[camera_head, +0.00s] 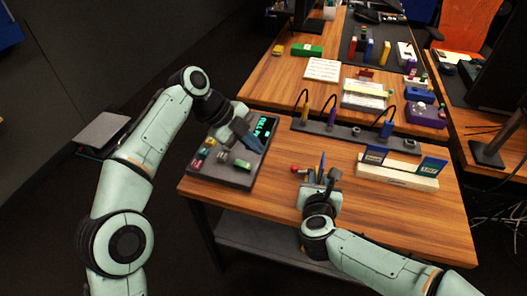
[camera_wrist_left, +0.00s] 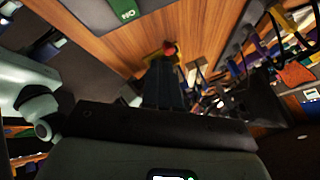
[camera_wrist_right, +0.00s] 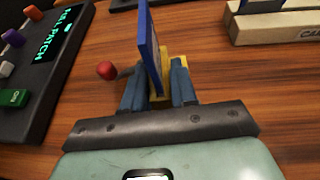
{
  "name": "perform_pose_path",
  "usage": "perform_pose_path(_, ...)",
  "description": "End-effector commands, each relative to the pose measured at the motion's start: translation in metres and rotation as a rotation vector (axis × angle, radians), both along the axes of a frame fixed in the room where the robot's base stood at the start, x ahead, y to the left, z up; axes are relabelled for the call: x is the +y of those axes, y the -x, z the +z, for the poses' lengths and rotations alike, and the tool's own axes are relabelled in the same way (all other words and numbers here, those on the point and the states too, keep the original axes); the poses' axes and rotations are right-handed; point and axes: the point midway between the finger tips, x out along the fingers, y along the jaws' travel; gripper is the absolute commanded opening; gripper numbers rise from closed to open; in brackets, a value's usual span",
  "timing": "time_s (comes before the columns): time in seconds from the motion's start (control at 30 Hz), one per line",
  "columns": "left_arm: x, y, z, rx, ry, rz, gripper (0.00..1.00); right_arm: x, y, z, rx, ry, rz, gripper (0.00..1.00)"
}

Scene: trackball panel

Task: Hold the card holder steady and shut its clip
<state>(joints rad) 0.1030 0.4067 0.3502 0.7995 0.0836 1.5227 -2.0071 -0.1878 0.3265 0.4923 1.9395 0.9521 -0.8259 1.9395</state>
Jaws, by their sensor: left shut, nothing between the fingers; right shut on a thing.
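The card holder has a yellow base (camera_wrist_right: 160,88) with a blue card (camera_wrist_right: 150,48) standing upright in it and a red ball knob (camera_wrist_right: 106,70) beside it, the clip's visible end. The knob also shows in the head view (camera_head: 295,169) and beyond my left fingers in the left wrist view (camera_wrist_left: 169,48). My right gripper (camera_wrist_right: 159,82) is shut on the yellow base, one finger each side. My left gripper (camera_head: 254,142) is shut and empty, above the dark panel, left of the holder and apart from it. The link from knob to base is mostly hidden.
The dark panel (camera_head: 222,174) with lit lettering and coloured switches lies at the table's left. A pale box (camera_head: 395,177) with blue cards stands to the right. A dark strip (camera_head: 345,131) with plugs and cables runs behind. Bare wood lies between panel and holder.

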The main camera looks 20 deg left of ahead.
Motion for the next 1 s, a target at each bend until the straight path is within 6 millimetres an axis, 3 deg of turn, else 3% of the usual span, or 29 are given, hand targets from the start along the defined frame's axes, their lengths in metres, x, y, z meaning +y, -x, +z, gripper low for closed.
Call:
perform_pose_path(0.43, 0.002, 0.001, 0.003, 0.0, 0.0, 0.0, 0.0, 0.0, 0.0, 0.0, 0.0, 0.0, 0.0, 0.03)
perform_pose_path(0.57, 0.0, 0.001, 0.003, 0.01, -0.002, 0.012, 0.42, 0.0, 0.0, 0.0, 0.0, 0.0, 0.0, 0.03)
perform_pose_path(0.6, -0.002, 0.001, 0.003, 0.021, -0.005, 0.028, 0.48, 0.0, 0.0, 0.0, 0.0, 0.0, 0.0, 0.03)
perform_pose_path(0.77, -0.015, 0.001, 0.005, 0.118, -0.027, 0.179, 0.48, 0.0, 0.0, 0.0, 0.0, 0.0, 0.0, 0.03)
perform_pose_path(1.0, -0.043, 0.004, 0.014, 0.307, -0.061, 0.589, 0.48, 0.0, 0.0, 0.0, 0.0, 0.0, 0.0, 0.03)
